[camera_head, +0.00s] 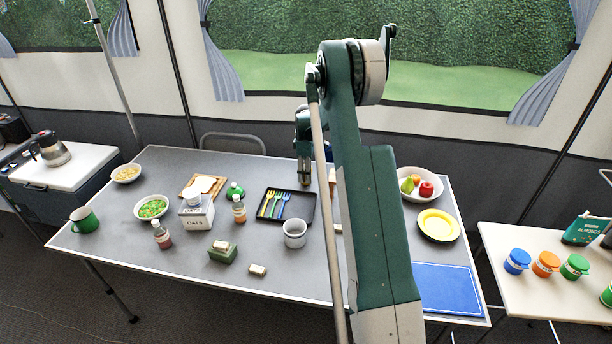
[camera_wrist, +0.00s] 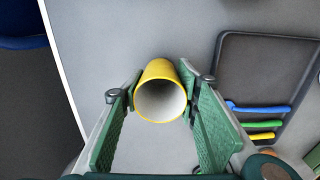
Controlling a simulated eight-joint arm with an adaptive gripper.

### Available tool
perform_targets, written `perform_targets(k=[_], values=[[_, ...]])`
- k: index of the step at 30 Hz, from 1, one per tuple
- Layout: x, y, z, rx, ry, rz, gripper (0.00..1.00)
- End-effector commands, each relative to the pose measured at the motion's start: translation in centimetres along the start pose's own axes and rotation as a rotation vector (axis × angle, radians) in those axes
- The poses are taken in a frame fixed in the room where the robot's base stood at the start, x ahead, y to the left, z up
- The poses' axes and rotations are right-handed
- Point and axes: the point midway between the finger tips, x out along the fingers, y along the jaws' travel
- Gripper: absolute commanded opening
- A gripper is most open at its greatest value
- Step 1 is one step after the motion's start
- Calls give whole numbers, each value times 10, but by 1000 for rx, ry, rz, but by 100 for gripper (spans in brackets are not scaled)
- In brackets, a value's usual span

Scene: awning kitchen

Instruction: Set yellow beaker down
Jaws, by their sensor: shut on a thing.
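The yellow beaker (camera_wrist: 158,72) is between the two green fingers of my gripper (camera_wrist: 158,92) in the wrist view. The fingers are shut on its sides. Its open mouth and pale inside face the camera. Bare grey table top shows around it; I cannot tell whether its base touches the table. In the head view my arm stands in front of the table's far middle. I cannot make out the beaker there.
The dark tray (camera_wrist: 230,52) with coloured cutlery lies right of the beaker in the wrist view. The table edge (camera_wrist: 65,75) and a blue chair (camera_wrist: 22,43) are at left.

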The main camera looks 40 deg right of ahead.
Motion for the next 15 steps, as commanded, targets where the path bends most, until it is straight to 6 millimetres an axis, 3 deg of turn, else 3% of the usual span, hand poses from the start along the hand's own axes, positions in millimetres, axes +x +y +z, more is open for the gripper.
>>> perform_targets(k=[11, 12, 15], values=[[3, 0, 0, 0, 0, 0, 20], [3, 0, 0, 0, 0, 0, 34], [2, 0, 0, 0, 0, 0, 47]])
